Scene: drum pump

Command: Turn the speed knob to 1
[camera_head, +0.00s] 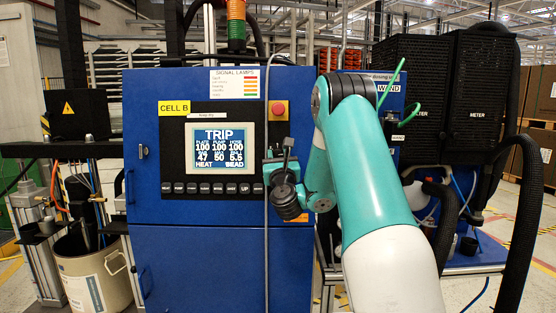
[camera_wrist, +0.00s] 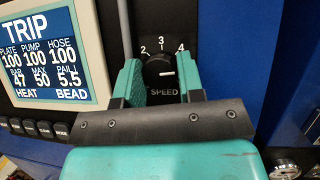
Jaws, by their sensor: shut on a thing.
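The speed knob (camera_wrist: 158,68) is a black round dial on the blue cabinet's black panel, with the word SPEED below it. The numbers 2, 3 and 4 show around its top. A short white mark on its face lies to the right of its centre, below the 4. The 1 cannot be seen. My gripper (camera_wrist: 160,77) has a teal finger on each side of the knob and is shut on it. In the head view my gripper (camera_head: 275,162) is at the panel right of the screen and hides the knob.
The screen (camera_head: 221,147) reads TRIP, with a row of dark buttons (camera_head: 211,188) below it. A red stop button (camera_head: 278,110) on yellow sits above my gripper. A grey vertical cable or rod (camera_head: 266,250) runs down the cabinet front close to my gripper.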

